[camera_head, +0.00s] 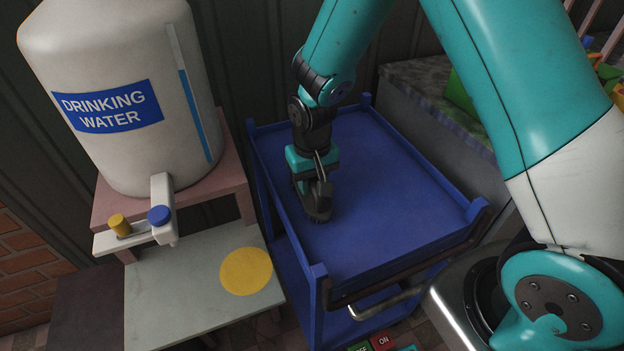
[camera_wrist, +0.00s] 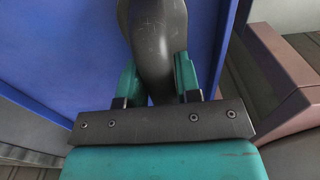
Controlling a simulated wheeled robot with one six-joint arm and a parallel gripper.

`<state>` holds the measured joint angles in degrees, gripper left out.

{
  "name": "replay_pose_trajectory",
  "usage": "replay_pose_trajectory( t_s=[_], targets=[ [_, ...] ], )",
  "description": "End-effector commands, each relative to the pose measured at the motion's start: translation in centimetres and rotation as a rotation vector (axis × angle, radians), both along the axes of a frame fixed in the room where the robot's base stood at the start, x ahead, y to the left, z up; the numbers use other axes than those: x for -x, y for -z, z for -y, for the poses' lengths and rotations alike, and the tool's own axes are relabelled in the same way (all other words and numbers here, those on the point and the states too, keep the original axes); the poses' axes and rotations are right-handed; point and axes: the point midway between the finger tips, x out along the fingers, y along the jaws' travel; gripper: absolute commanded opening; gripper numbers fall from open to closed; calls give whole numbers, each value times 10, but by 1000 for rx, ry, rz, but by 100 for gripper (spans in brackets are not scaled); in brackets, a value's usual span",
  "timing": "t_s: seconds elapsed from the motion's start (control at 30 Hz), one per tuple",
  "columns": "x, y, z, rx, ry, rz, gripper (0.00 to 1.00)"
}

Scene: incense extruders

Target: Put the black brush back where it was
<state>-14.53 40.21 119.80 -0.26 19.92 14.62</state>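The black brush (camera_head: 316,205) is at the left part of the top of a blue cart (camera_head: 400,200), with its bristles facing down, on or just above the blue surface; I cannot tell which. My gripper (camera_head: 312,172) points down over the cart with the brush at its end. In the wrist view, the teal fingers of my gripper (camera_wrist: 156,82) are on either side of the dark brush handle (camera_wrist: 155,35) and close on it. The bristles are hidden in the wrist view.
A drinking water tank (camera_head: 130,160) with a tap stands on a pinkish stand (camera_head: 235,170) left of the cart. Below it is a pale table (camera_head: 190,300) with a yellow disc (camera_head: 246,271). The rest of the cart top is clear, within raised blue edges and corner posts.

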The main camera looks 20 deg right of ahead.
Motion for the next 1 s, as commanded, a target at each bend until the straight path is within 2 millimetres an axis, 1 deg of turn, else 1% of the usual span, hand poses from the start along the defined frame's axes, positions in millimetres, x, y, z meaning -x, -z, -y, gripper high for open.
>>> replay_pose_trajectory(
  t_s=[0.03,0.07,0.1,0.33,0.47,0.57,0.8,0.9,1.0],
  targets=[
    [0,0,0,0,0,0,43],
    [0,0,0,0,0,0,50],
    [0,0,0,0,0,0,53],
    [0,-1,0,0,0,0,53],
    [-1,-9,0,0,0,2,53],
    [-1,-26,0,-1,0,4,53],
    [-1,-80,0,-2,0,6,53],
    [-1,-99,0,-1,0,4,53],
    [-1,-112,0,-1,0,3,53]
  ],
)
